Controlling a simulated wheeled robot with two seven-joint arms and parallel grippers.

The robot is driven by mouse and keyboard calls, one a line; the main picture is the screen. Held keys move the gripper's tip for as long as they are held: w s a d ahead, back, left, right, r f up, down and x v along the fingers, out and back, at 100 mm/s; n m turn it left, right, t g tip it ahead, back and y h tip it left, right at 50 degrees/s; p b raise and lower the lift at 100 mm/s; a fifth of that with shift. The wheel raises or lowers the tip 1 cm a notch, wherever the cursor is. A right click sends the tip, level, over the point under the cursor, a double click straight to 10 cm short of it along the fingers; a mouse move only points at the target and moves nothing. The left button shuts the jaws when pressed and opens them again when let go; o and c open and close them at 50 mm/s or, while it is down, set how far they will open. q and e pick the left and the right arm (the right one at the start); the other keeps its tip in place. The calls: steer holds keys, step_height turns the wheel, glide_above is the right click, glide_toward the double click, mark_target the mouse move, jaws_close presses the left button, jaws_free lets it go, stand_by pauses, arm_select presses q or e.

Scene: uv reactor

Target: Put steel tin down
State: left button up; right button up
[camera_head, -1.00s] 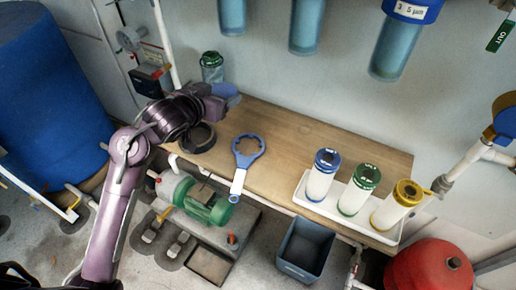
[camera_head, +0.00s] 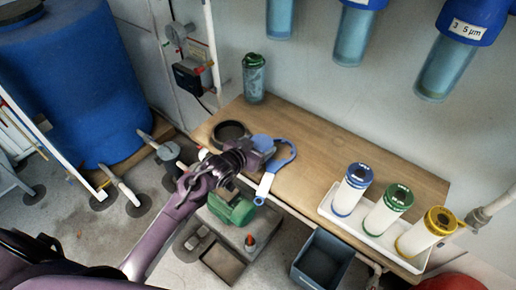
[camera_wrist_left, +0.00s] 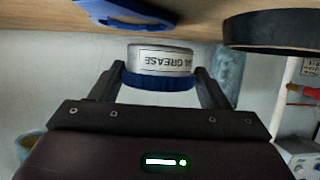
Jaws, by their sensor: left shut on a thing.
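The steel tin (camera_wrist_left: 160,62) is silver with a blue lid and a label reading "GREASE", upside down in the left wrist view. My left gripper (camera_wrist_left: 160,78) is shut on it, one finger on each side. In the head view the tin's blue lid (camera_head: 262,142) shows at the tip of my left gripper (camera_head: 257,150), over the wooden bench (camera_head: 310,172) between a black ring and a blue wrench. I cannot tell whether the tin touches the bench. My right gripper is not in view.
The black ring (camera_head: 230,133) lies left of the tin, the blue wrench (camera_head: 281,158) close on its right. A green-capped jar (camera_head: 254,80) stands behind. A white tray (camera_head: 372,234) with three capped cartridges is at right. Bare bench lies between wrench and tray.

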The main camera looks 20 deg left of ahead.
arm_select(q)
steer(key=shift+f, duration=0.9)
steer(key=shift+f, duration=0.5)
steer(key=o, duration=1)
steer(key=shift+r, duration=0.1)
steer(key=shift+r, duration=0.3)
steer(key=shift+s+a+r, duration=0.1)
steer(key=shift+s+r, duration=0.05)
steer(key=shift+s, duration=0.1)
steer(key=v, duration=1.1)
steer(key=shift+s+r+b, duration=0.2)
steer(key=shift+b, duration=0.15)
